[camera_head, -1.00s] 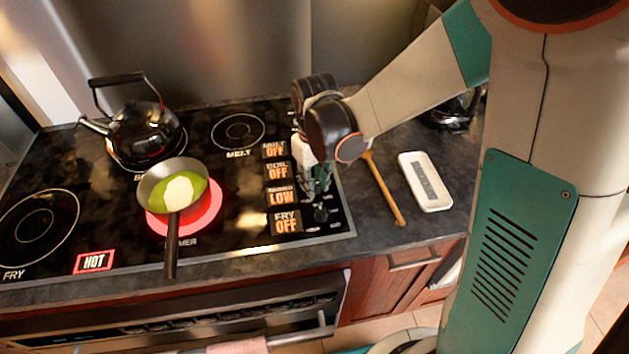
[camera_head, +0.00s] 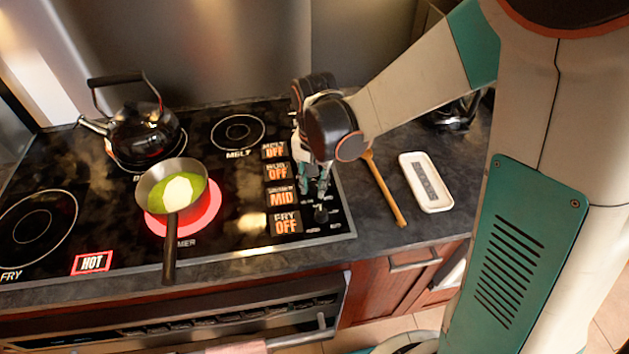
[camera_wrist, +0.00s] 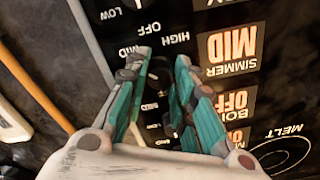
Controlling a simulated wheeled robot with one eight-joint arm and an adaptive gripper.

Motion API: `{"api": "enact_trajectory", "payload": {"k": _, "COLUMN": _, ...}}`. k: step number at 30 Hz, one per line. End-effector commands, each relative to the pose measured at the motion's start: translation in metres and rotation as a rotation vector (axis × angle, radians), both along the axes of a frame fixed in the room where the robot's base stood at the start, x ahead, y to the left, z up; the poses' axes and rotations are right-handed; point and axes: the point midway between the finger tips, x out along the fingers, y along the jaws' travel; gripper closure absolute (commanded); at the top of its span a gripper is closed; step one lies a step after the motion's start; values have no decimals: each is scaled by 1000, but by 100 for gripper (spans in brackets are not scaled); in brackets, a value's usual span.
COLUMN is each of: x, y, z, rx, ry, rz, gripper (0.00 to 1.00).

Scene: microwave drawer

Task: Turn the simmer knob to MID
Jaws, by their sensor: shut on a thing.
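The simmer display (camera_head: 281,197) on the cooktop reads MID. The same simmer display shows upside down in the wrist view (camera_wrist: 232,52), also reading MID. My gripper (camera_head: 315,190) is lowered onto the control strip, right of that display. In the wrist view its two teal fingers (camera_wrist: 164,60) stand on either side of the dark simmer knob, shut on it. The knob is dark on a dark panel and mostly hidden by the fingers, so its pointer is not readable.
The black fry knob (camera_head: 321,214) stands just in front of my gripper. A pan (camera_head: 152,185) with green contents sits on the glowing simmer burner (camera_head: 211,212); a HOT sign (camera_head: 92,262) is lit. A kettle (camera_head: 143,132), wooden spoon (camera_head: 385,190) and white tray (camera_head: 436,204) are nearby.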

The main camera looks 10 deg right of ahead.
Motion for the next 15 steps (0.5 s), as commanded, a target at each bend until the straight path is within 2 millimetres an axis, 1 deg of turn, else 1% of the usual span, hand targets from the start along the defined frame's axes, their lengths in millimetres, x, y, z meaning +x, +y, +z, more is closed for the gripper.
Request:
{"api": "enact_trajectory", "payload": {"k": 6, "x": 2, "y": 0, "z": 1, "rx": 0, "ry": -4, "rz": -92, "gripper": 100}}
{"api": "enact_trajectory", "payload": {"k": 15, "x": 2, "y": 0, "z": 1, "rx": 0, "ry": -4, "rz": -137, "gripper": 100}}
